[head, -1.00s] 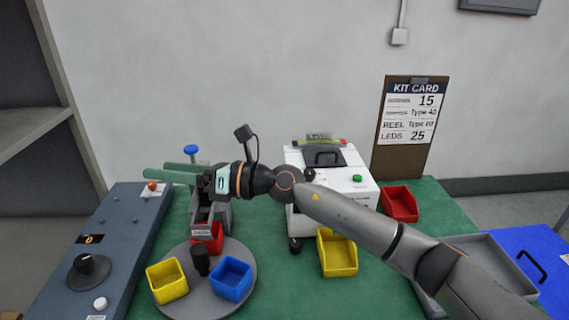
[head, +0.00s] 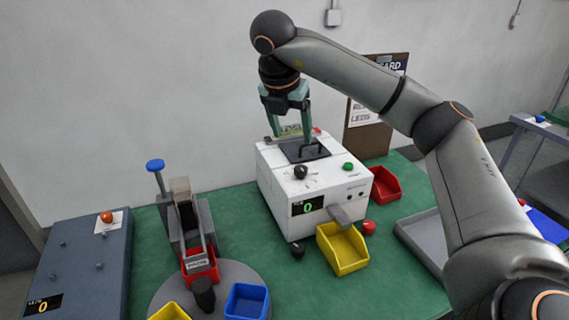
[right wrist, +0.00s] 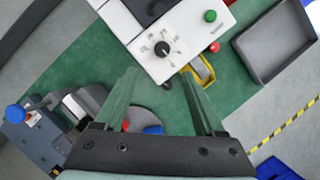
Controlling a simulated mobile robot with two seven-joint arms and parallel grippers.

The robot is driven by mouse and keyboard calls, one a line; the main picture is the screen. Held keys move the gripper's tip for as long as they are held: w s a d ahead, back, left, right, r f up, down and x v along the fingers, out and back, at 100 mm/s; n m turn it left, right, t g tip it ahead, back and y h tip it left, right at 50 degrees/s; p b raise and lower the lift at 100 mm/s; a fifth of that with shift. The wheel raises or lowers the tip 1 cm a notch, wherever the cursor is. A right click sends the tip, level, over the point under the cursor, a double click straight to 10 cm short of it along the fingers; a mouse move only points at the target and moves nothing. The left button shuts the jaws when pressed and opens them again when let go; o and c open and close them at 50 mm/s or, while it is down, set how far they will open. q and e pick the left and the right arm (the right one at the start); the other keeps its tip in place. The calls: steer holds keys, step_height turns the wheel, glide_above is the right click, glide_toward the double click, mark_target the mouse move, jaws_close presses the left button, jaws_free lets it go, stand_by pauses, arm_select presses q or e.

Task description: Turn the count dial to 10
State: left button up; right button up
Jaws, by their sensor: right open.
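A white machine (head: 281,184) stands on the green table with a black dial (head: 300,171) on its sloping top face. Its front display (head: 307,206) reads 0. In the right wrist view the dial (right wrist: 162,48) has a pale pointer and printed marks around it, too small to read. My right gripper (head: 289,132) points down behind the dial in the head view, above the machine's top, open and empty. In the right wrist view its two green fingers (right wrist: 160,76) are spread apart, just below the dial in the picture, not touching it. My left gripper is not in view.
Yellow (head: 343,251) and red (head: 384,187) bins stand nearby. A blue-grey panel (head: 84,262) is at left. My arm partly hides the kit card (head: 362,118).

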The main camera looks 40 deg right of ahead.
steer(key=b, duration=0.3)
glide_above(301, 168)
steer(key=s+a, duration=0.1)
steer(key=a, duration=0.2)
steer(key=f, duration=0.7)
steer(key=shift+s+d, duration=0.15)
steer(key=shift+d, duration=0.1)
steer(key=x, duration=0.3)
steer(key=shift+d+f, duration=0.15)
steer(key=shift+d, duration=0.05)
steer(key=shift+x, duration=0.8)
steer(key=shift+c, duration=0.2)
jaws_close()
